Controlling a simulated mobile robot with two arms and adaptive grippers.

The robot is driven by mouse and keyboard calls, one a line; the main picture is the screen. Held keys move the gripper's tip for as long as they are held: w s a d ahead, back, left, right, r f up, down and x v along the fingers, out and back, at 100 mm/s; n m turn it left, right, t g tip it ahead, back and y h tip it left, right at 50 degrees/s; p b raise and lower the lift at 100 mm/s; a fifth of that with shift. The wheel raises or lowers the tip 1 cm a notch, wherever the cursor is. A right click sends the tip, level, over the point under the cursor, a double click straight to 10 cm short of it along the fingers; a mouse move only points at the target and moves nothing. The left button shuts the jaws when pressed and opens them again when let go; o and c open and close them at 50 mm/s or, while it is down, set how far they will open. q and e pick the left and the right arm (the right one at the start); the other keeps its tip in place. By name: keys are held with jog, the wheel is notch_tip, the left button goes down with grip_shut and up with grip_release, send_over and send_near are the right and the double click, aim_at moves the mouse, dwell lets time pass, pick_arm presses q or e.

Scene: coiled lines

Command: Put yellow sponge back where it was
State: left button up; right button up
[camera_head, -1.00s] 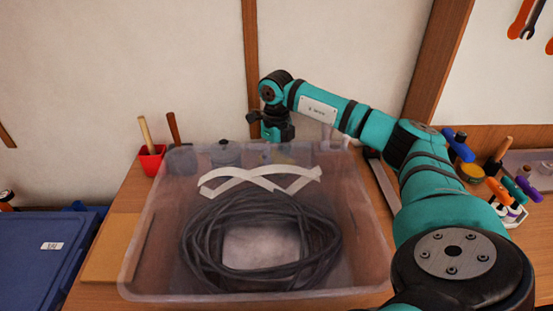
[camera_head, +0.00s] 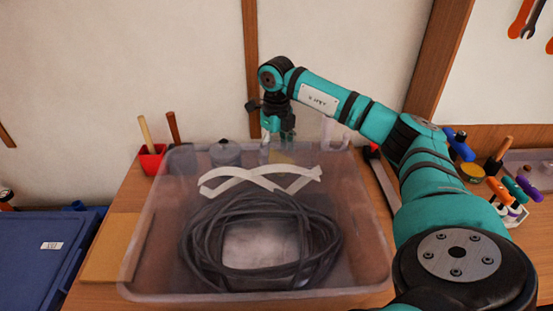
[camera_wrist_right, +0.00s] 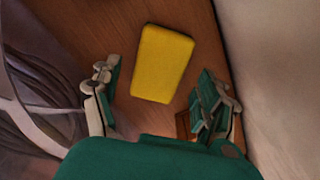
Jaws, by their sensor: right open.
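The yellow sponge (camera_wrist_right: 163,63) lies flat on the wooden bench top in the right wrist view. In the head view it shows only as a dim yellowish patch (camera_head: 282,157) through the far wall of the clear bin. My right gripper (camera_wrist_right: 157,82) is open, with one finger on each side of the sponge in the wrist view and nothing held. In the head view the right gripper (camera_head: 278,142) points down behind the bin, its tips partly hidden by it. Whether the fingers touch the sponge cannot be told. My left gripper is not in view.
The clear bin (camera_head: 140,278) holds a coiled dark line (camera_head: 205,262) and white strips (camera_head: 215,181). A red cup (camera_head: 152,161) with handles and a dark round object (camera_head: 226,152) stand at the back left. Several tools stand at right. The wall is close behind.

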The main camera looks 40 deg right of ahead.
notch_tip(320, 180, up, 9)
dwell(0.3)
